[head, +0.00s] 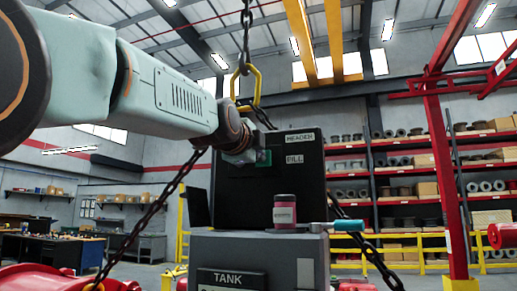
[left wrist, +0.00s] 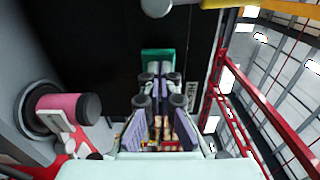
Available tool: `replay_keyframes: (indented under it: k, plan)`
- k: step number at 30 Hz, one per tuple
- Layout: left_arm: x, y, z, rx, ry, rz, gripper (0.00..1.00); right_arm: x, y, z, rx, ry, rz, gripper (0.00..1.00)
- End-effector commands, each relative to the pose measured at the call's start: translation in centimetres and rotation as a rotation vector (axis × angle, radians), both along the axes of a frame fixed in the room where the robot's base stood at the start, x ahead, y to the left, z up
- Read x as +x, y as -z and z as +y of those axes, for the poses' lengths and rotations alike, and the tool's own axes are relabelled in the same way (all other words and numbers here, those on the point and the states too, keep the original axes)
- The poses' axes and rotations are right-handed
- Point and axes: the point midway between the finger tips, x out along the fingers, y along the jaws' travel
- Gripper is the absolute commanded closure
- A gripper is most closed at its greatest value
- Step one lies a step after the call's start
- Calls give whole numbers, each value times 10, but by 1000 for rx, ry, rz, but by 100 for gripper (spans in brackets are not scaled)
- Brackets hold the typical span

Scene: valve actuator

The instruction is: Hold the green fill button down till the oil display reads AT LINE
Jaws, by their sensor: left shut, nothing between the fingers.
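The green fill button (head: 264,158) is on the dark panel (head: 300,190), beside a small label that seems to read FILL (head: 294,159). My left gripper (head: 244,157) is shut and empty, at the panel and covering part of the button from the left. In the left wrist view the green button (left wrist: 157,56) lies straight ahead of the fingertips (left wrist: 158,72). I cannot tell whether the tips touch it or whether it is pressed. No readable oil display shows. My right gripper is not in view.
A jar with a pink label (head: 285,212) stands on the grey housing below the panel, near a teal handle (head: 346,226). A TANK sign (head: 232,279) is on the front. A chain and yellow hook (head: 245,82) hang above. Red steelwork (head: 443,160) stands at right.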

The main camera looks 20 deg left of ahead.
Motion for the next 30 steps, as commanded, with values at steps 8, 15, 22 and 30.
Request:
replay_keyframes:
  k: [8,15,22,30]
  plan:
    - [1,1,0,0,0,1,100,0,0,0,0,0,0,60]
    - [9,1,-1,0,1,2,100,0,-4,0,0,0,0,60]
    - [25,0,-1,-1,2,0,100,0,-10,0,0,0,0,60]
    - [24,2,-1,-1,1,1,100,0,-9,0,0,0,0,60]
